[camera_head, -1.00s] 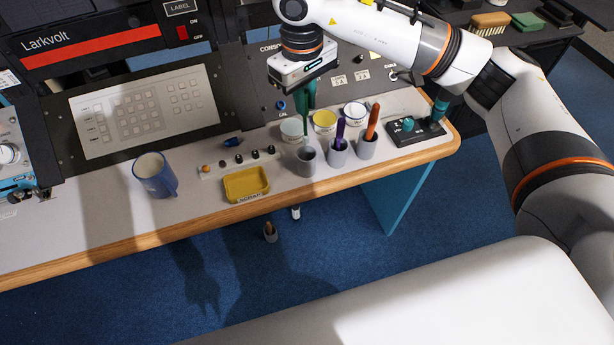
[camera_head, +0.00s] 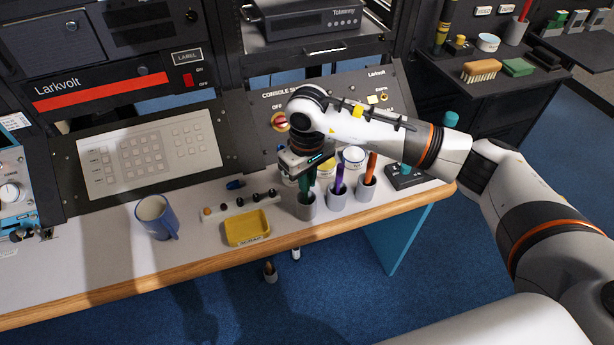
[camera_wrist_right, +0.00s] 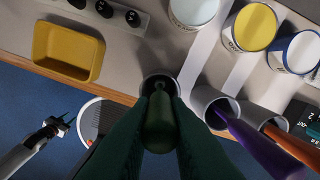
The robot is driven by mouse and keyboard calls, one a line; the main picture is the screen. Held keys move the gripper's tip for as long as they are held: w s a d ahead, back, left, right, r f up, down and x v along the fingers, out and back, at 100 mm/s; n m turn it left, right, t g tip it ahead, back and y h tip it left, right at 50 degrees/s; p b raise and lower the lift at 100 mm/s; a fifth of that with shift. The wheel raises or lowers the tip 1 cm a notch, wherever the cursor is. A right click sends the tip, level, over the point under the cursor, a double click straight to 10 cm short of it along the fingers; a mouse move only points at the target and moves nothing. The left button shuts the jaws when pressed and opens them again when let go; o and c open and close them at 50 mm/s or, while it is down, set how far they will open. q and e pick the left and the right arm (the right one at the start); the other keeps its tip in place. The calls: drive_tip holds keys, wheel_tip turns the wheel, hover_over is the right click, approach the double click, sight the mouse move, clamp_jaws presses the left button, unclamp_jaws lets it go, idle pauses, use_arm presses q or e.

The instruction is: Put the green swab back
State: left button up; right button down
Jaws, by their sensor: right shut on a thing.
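My right gripper (camera_head: 307,178) is shut on the green swab (camera_wrist_right: 160,122), which stands about upright below the wrist. It is directly over the leftmost grey holder (camera_head: 306,207). In the wrist view the swab's thin end lines up with the mouth of this holder (camera_wrist_right: 158,84); how deep it reaches inside I cannot tell. The middle grey holder (camera_head: 337,198) carries a purple swab (camera_head: 340,176), and the right grey holder (camera_head: 365,190) an orange swab (camera_head: 371,165).
Behind the holders stand a pale tin (camera_wrist_right: 193,10), a yellow tin (camera_wrist_right: 250,28) and a white-and-blue tin (camera_wrist_right: 297,52). A yellow tray (camera_head: 246,228) and a blue mug (camera_head: 157,217) stand to the left. The table's wooden edge (camera_head: 200,276) runs in front.

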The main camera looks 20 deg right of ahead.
drive_tip(key=shift+f, duration=0.15)
drive_tip(key=c, duration=1.4)
unclamp_jaws()
drive_tip(key=shift+r, duration=0.4)
wheel_tip(320, 180, up, 12)
drive_tip(key=b, duration=0.2)
drive_tip(key=shift+f, duration=0.2)
